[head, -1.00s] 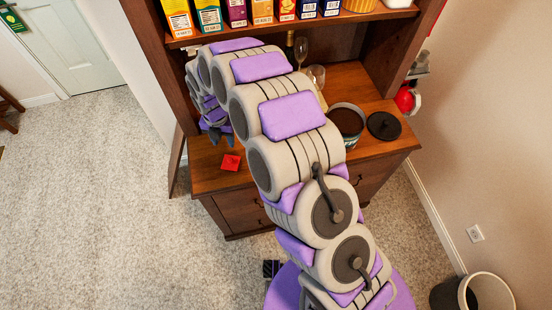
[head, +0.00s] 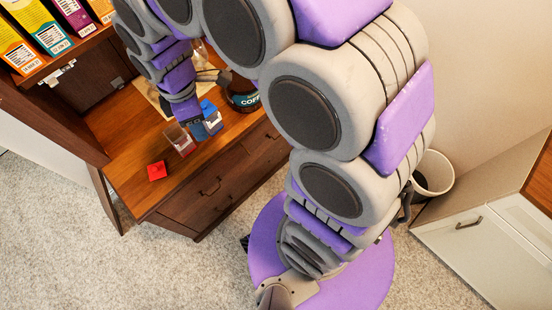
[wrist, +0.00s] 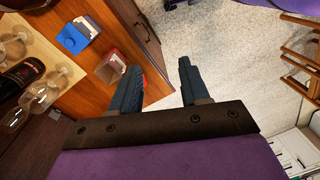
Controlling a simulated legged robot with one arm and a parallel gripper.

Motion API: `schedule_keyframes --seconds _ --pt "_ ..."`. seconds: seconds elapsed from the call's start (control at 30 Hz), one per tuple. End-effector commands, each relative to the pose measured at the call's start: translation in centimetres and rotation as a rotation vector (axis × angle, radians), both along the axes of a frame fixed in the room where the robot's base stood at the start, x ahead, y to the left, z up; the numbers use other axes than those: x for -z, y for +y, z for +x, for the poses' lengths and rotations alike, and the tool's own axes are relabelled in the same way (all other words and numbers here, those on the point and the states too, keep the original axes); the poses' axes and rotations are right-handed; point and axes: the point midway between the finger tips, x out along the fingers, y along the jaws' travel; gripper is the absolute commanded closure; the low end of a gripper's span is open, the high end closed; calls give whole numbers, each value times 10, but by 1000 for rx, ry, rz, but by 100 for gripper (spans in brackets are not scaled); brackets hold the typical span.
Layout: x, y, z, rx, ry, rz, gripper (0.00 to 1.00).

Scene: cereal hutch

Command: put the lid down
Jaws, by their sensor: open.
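A small red lid (head: 157,171) lies flat on the wooden counter near its front left corner. A small clear-walled container with red inside (head: 180,139) stands to its right and looks uncovered. It also shows in the wrist view (wrist: 112,68). A blue-topped container (head: 211,113) stands beyond it, and shows in the wrist view too (wrist: 75,39). My gripper (wrist: 160,70) is open, with nothing between its fingers, above the counter's front edge. The left finger partly covers the red lid in the wrist view. In the head view my arm hides much around the gripper.
A coffee canister (head: 243,97) stands farther right on the counter, partly behind my arm. Cereal boxes (head: 35,35) fill the shelf above. Carpet (head: 60,240) in front is clear.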

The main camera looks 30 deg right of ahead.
Motion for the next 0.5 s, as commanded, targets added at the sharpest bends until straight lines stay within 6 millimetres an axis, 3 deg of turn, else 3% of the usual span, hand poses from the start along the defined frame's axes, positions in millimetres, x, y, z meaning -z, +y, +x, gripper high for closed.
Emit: schedule_keyframes --seconds 0.2,0.5 --pt "-29 -56 -70 517 19 -61 54" --pt "-40 -100 -166 1180 49 -146 54"
